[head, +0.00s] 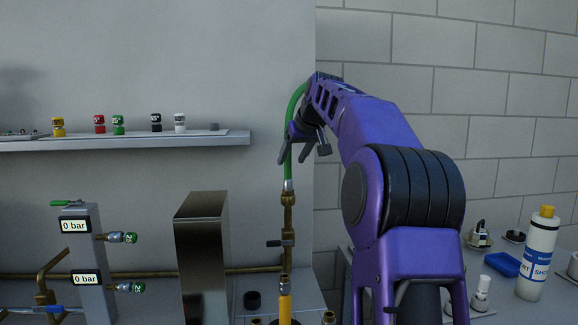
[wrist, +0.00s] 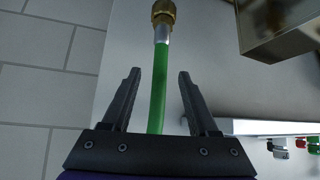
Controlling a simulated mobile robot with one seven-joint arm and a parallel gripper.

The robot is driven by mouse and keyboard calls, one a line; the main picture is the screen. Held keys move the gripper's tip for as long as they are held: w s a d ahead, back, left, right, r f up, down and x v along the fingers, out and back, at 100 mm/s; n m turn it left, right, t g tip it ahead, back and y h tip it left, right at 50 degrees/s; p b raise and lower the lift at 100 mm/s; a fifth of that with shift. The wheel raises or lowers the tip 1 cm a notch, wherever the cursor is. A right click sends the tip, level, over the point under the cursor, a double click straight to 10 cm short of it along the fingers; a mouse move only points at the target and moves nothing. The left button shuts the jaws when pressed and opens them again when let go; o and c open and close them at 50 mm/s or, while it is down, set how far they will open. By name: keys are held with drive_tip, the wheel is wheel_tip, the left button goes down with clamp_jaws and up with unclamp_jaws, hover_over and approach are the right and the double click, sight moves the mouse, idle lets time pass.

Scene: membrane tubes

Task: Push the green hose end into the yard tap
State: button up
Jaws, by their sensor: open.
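The green hose (head: 289,160) hangs down from behind my arm and ends in a silver ferrule (head: 288,185). The ferrule meets the top of an upright brass tap (head: 288,215) with a small side lever; how deep it sits I cannot tell. In the wrist view the green hose (wrist: 157,90) runs between my fingers, with its silver ferrule (wrist: 162,33) against the brass fitting (wrist: 163,10) beyond the fingertips. My gripper (wrist: 158,72) is open around the hose, with a gap on both sides. In the head view my gripper (head: 307,142) is partly hidden by its own wrist.
A steel box (head: 202,255) stands left of the tap. A grey post (head: 82,260) with gauges reading 0 bar is further left. A shelf (head: 190,141) with small coloured fittings is on the wall. A yellow pipe (head: 285,305) is below the tap. A white bottle (head: 539,255) stands right.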

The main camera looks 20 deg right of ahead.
drive_tip(key=v, duration=1.2)
drive_tip(key=shift+s+r+p, duration=0.2)
drive_tip(key=shift+r+p, duration=0.05)
drive_tip(key=shift+p, duration=0.15)
